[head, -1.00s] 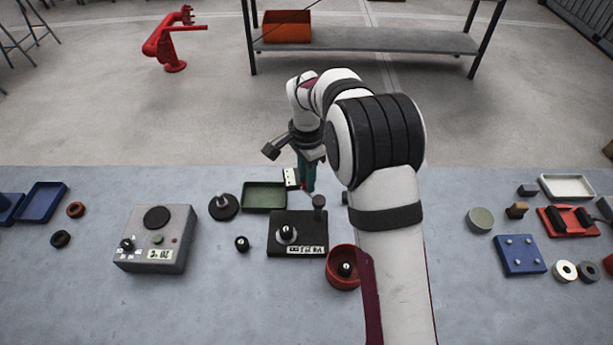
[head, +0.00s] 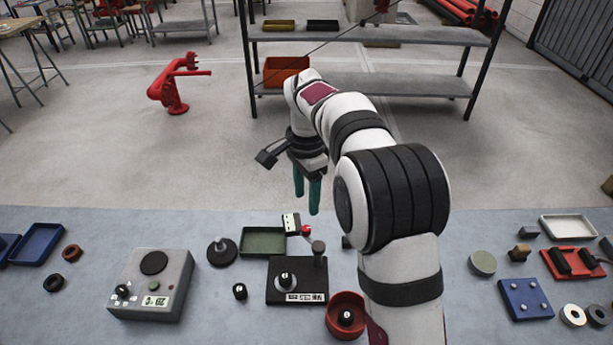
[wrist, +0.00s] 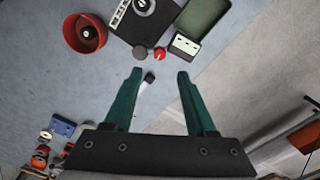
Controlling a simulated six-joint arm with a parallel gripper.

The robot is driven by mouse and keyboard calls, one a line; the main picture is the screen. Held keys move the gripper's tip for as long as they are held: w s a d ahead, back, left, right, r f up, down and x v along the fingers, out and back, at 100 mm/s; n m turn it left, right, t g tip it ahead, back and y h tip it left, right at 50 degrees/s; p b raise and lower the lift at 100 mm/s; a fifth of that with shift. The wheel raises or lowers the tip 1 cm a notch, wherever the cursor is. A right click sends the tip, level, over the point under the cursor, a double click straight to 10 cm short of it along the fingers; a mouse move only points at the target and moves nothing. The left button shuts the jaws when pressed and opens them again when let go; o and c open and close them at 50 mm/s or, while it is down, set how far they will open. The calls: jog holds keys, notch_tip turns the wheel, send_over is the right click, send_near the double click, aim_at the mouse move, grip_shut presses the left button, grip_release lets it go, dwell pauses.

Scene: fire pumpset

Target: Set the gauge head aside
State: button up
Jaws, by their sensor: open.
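No part is clearly marked as the gauge head. A small white and black device (head: 291,223) stands at the right end of the green tray (head: 262,241), with a red round part (head: 305,230) beside it. A dark round-topped post (head: 318,250) rises at the back right of a black base plate (head: 300,267) with a knob (head: 286,279). The wrist view shows the device (wrist: 184,45), red part (wrist: 160,53) and post top (wrist: 140,52) beyond the fingers. My gripper (head: 307,205) is open and empty, raised above the bench's far edge, apart from them.
A red bowl (head: 333,318) holds a dark knob right of the plate. A grey control box (head: 170,285) and a black disc with a peg (head: 221,251) are left. A blue block (head: 525,299) and white tray (head: 568,227) are right. Bare bench lies between disc and control box.

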notch_tip(320, 180, up, 7)
jog(key=shift+f, duration=0.15)
jog(key=s+d+r+n+y, duration=0.1)
jog(key=s+d+n, duration=0.15)
jog(key=s, duration=0.65)
jog(key=s+d+r+n, duration=0.1)
jog(key=s+d, duration=0.2)
jog(key=s, duration=0.6)
jog(key=s+f+n, duration=0.1)
jog(key=s+f, duration=0.2)
jog(key=s, duration=0.4)
jog(key=s+d+f+n, duration=0.1)
jog(key=s+f, duration=0.3)
jog(key=s, duration=0.4)
jog(key=shift+d+f+y, duration=0.15)
jog(key=shift+f+y, duration=0.05)
jog(key=shift+y, duration=0.2)
